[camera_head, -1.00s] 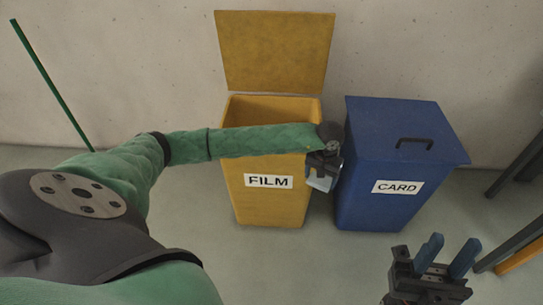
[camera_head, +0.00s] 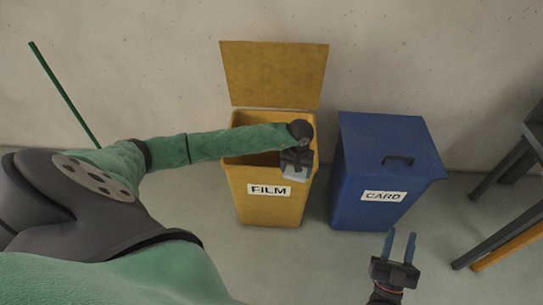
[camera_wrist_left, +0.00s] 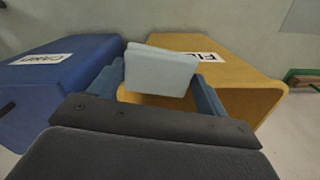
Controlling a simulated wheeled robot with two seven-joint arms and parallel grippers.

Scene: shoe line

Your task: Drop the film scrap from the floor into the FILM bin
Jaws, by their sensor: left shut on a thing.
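The yellow FILM bin (camera_head: 268,205) stands against the wall with its lid (camera_head: 275,75) raised. My left gripper (camera_head: 296,172) is shut on the pale film scrap (camera_head: 294,173), at the right front part of the bin's rim in the head view. In the left wrist view the scrap (camera_wrist_left: 158,70) is a light grey-blue piece between the blue fingers, with the FILM bin (camera_wrist_left: 240,75) behind it. My right gripper (camera_head: 399,247) is empty, its two blue fingers apart, low in front of the blue bin.
The blue CARD bin (camera_head: 385,165) with its lid shut stands close to the right of the FILM bin. A dark-legged table or rack (camera_head: 505,200) stands at the far right. A green pole (camera_head: 65,95) leans at the left. Floor in front of the bins is clear.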

